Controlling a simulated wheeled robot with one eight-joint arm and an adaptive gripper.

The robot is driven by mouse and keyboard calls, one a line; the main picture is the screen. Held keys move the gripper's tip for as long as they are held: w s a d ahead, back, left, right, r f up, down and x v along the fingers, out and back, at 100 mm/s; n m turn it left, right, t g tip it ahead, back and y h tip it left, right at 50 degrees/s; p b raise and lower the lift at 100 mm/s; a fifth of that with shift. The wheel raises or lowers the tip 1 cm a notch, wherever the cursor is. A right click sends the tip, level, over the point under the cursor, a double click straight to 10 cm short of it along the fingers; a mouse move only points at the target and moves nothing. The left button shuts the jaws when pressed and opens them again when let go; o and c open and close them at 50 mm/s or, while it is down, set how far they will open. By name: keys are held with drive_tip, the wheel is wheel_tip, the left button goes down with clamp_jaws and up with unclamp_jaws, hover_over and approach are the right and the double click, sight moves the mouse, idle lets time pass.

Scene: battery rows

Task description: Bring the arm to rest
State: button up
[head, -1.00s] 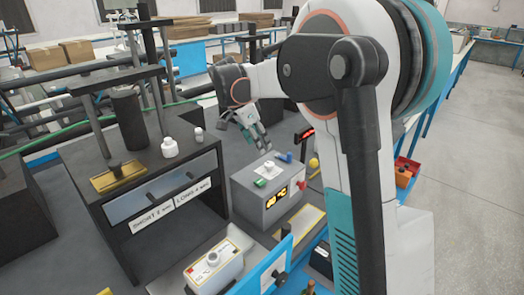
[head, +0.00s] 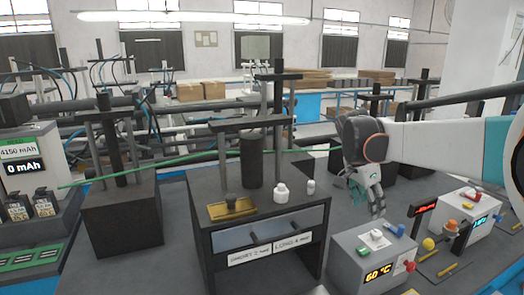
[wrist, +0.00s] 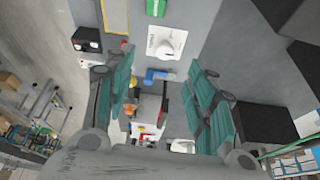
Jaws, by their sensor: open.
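My gripper (head: 374,203) hangs from my white arm (head: 445,147) at the right of the head view, fingers pointing down. It is above the grey box with the 60 °C display (head: 372,262), and I cannot tell the exact gap. In the wrist view the two teal finger pads of my gripper (wrist: 160,65) stand wide apart. Nothing is held between them. The bench and small items show beyond the gap.
A dark cabinet (head: 262,228) with two white bottles (head: 281,192) and a yellow plate (head: 231,209) stands left of my gripper. A green line (head: 190,158) crosses behind.

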drive_tip(key=s+a+r+n+t+y, duration=0.1)
drive_tip(key=s+a+n, duration=0.25)
drive_tip(key=s, duration=0.35)
drive_tip(key=s+a+n+t+y, duration=0.1)
drive_tip(key=s+a+n+t, duration=0.2)
drive_tip(key=s, duration=0.4)
drive_tip(key=s+a+f+n+t+y, duration=0.1)
drive_tip(key=s+a+f+n, duration=0.1)
drive_tip(key=s, duration=0.4)
drive_tip(key=s+a+f+n+t+y, duration=0.1)
drive_tip(key=s+a+f+n, duration=0.2)
drive_tip(key=s+n, duration=0.3)
drive_tip(key=shift+s+a+f+b, duration=0.3)
drive_tip(key=shift+s+f+b, duration=0.15)
drive_tip(key=shift+s+f, duration=0.4)
